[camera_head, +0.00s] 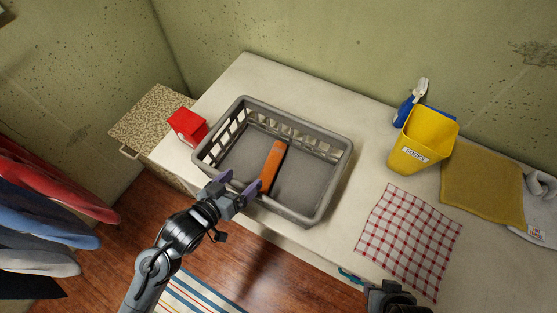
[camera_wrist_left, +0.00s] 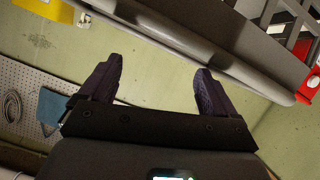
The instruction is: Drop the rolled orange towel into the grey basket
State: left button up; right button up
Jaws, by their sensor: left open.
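The rolled orange towel (camera_head: 273,167) lies inside the grey basket (camera_head: 342,172), on its floor and running from the middle toward the near wall. Its near end is partly hidden by my left gripper's finger. My left gripper (camera_head: 238,182) is open and empty at the basket's near-left rim. In the left wrist view, its two dark fingers (camera_wrist_left: 157,73) are spread with nothing between them, and the grey basket (camera_wrist_left: 215,55) crosses the top right; the towel is not seen there. Part of my right arm shows at the bottom edge; its jaws cannot be made out.
A red box (camera_head: 187,127) stands left of the basket. To the right are a yellow bin (camera_head: 423,140), a blue spray bottle (camera_head: 407,108), a checkered cloth (camera_head: 408,238) and a mustard cloth (camera_head: 483,190). Clothes hang at far left. Bare worktop lies between basket and checkered cloth.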

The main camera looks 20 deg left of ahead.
pick_arm(q)
jog(key=p+v, duration=0.1)
jog(key=v, duration=0.5)
jog(key=shift+s+r, duration=0.25)
jog(key=shift+s, duration=0.05)
jog(key=s+f+m+g+y+p, duration=0.2)
jog(key=s+f+g+y, duration=0.1)
jog(key=s+f+g, duration=0.4)
jog(key=s+g, duration=0.1)
jog(key=g, duration=0.1)
jog(key=shift+a+f+g, duration=0.2)
jog(key=shift+a+g, duration=0.1)
jog(key=shift+a, duration=0.05)
dwell(0.6)
